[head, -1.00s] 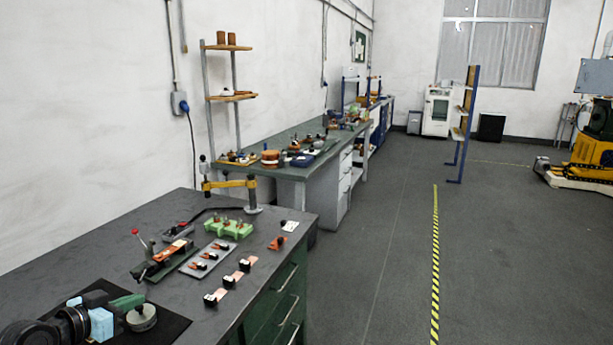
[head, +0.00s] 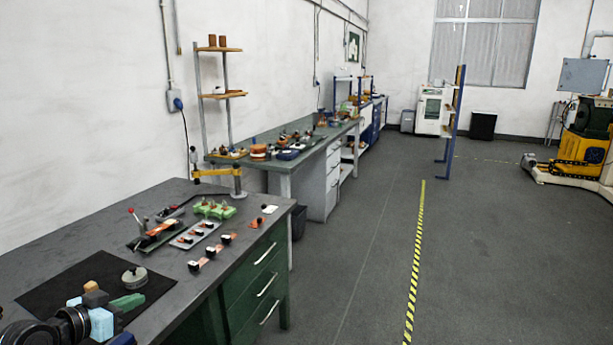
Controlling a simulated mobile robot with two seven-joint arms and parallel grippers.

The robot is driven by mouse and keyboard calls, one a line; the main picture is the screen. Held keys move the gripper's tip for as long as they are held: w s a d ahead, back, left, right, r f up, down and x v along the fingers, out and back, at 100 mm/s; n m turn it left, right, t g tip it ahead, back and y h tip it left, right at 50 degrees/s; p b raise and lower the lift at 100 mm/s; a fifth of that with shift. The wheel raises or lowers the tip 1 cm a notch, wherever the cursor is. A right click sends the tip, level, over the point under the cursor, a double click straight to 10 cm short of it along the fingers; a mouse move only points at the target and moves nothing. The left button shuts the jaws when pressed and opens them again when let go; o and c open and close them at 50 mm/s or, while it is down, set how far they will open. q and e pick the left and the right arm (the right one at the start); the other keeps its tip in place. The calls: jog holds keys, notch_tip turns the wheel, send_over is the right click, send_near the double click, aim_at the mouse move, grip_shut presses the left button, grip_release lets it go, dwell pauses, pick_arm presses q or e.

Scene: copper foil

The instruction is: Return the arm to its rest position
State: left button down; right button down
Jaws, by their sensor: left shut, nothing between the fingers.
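My left arm comes in at the bottom left of the head view, with black, rounded joints. My left gripper (head: 122,305), with light blue and green parts, is at its end, over the front edge of a black mat (head: 50,290) on the near bench. It is shut and empty. Its fingertips are small and hard to make out. A grey round tin with a dark knob (head: 134,278) stands on the mat just beyond the gripper, apart from it. My right gripper is not in view.
The near bench (head: 165,290) carries a red-handled clamp fixture (head: 155,233), a grey tray (head: 196,233), a green holder (head: 214,209) and several small orange-and-black parts. A yellow-armed stand (head: 216,173) is at its far end. Open floor (head: 370,260) lies to the right.

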pick_arm(q)
jog(key=s+d+f+g, duration=0.1)
jog(key=s+d+f, duration=0.25)
jog(key=f, duration=0.25)
jog(key=s+d+f+y, duration=0.1)
jog(key=s+d+f, duration=0.2)
jog(key=s+f, duration=0.25)
jog(key=s+d+f+g, duration=0.1)
jog(key=s+d+f, duration=0.2)
jog(key=f, duration=0.4)
jog(key=s+d+f+y, duration=0.1)
jog(key=s+d+f, duration=0.1)
jog(key=s, duration=0.6)
jog(key=s+d+f+n+g, duration=0.1)
jog(key=s+d+f, duration=0.2)
jog(key=s+f, duration=0.2)
jog(key=s+d+f+n+y, duration=0.1)
jog(key=s+d+f, duration=0.2)
jog(key=s, duration=0.8)
jog(key=shift+f+g+y, duration=0.3)
jog(key=shift+f, duration=0.25)
